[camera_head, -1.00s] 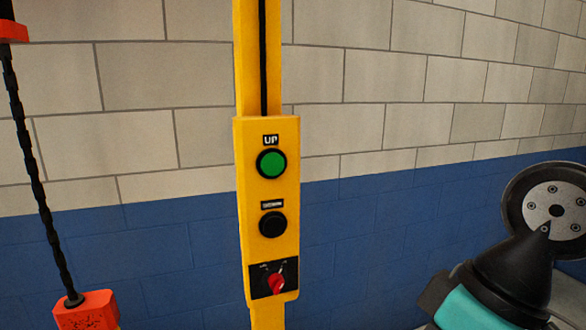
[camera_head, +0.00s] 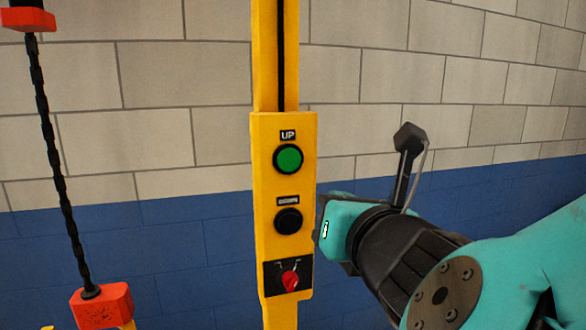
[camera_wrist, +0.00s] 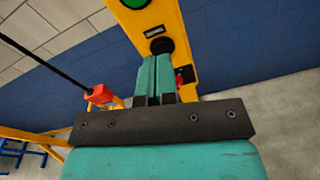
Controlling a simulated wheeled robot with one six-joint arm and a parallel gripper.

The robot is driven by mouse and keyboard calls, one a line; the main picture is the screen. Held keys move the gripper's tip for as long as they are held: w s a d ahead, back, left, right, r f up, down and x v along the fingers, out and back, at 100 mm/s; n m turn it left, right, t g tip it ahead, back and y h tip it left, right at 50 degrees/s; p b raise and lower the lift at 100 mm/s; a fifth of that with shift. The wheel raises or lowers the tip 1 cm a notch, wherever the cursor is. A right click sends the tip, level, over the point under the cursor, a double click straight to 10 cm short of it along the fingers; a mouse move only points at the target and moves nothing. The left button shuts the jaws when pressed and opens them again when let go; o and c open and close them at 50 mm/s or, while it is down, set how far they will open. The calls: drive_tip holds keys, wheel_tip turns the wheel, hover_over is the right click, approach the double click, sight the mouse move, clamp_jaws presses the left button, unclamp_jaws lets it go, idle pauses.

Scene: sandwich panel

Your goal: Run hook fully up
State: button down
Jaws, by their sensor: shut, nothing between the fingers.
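The yellow control panel (camera_head: 263,250) carries a green UP button (camera_head: 288,158), a black button (camera_head: 288,220) below it, and a red selector knob (camera_head: 290,281). The hook block (camera_head: 101,306) is red-orange and hangs on a dark chain at the lower left; the hook below it is mostly cut off. In the wrist view, the hook block (camera_wrist: 99,95) hangs left of my fingers. My gripper (camera_head: 328,226) is shut and empty, just right of the panel near the black button's height. In the wrist view, my fingertips (camera_wrist: 157,60) overlap the panel below the black button (camera_wrist: 162,46); contact cannot be told.
A red-orange piece (camera_head: 28,18) sits on the chain (camera_head: 52,140) at the upper left. A blue and cream block wall (camera_head: 190,240) stands behind. Yellow frame bars (camera_wrist: 35,136) and a blue rack (camera_wrist: 20,155) show at the lower left of the wrist view.

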sight(291, 161)
drive_tip(key=a+r+n, duration=0.1)
drive_tip(key=s+r+n+t+y, duration=0.1)
drive_tip(key=shift+a+n, duration=0.35)
drive_tip(key=shift+n, duration=0.05)
drive_tip(key=p+x, duration=0.6)
drive_tip(key=x, duration=0.6)
drive_tip(key=shift+w, duration=0.3)
drive_tip(key=shift+w+a+f, duration=0.1)
drive_tip(key=shift+w+a, duration=0.15)
drive_tip(key=shift+w, duration=0.45)
drive_tip(key=shift+p, duration=0.3)
